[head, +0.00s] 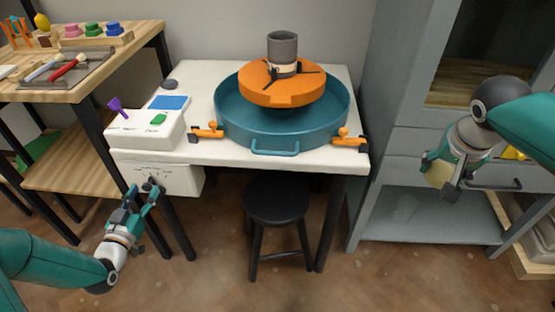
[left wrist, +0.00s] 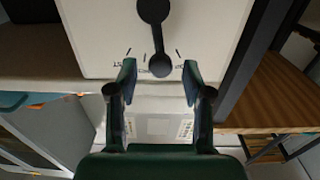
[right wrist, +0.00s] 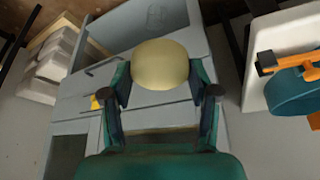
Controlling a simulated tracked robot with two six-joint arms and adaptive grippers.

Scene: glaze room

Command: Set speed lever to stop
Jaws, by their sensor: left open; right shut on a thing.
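The speed lever is a black arm with a round knob (left wrist: 160,66) on the front of a white control box (head: 160,177) under the wheel table. In the left wrist view it runs from a round black pivot to the knob, among marks and labels too small to read. My left gripper (head: 140,198) is open in front of the box; in the left wrist view its fingertips (left wrist: 160,78) are on either side of the knob, with gaps. My right gripper (right wrist: 160,82) is shut on a pale yellow rounded sponge-like thing (right wrist: 160,62), held up in front of the grey cabinet.
The white table (head: 335,90) carries a teal basin (head: 232,125) with an orange wheel head (head: 265,90) and a grey cylinder (head: 282,48). A black stool (head: 276,203) stands below. A wooden tool shelf (head: 140,45) is left; the grey cabinet (head: 400,100) is right.

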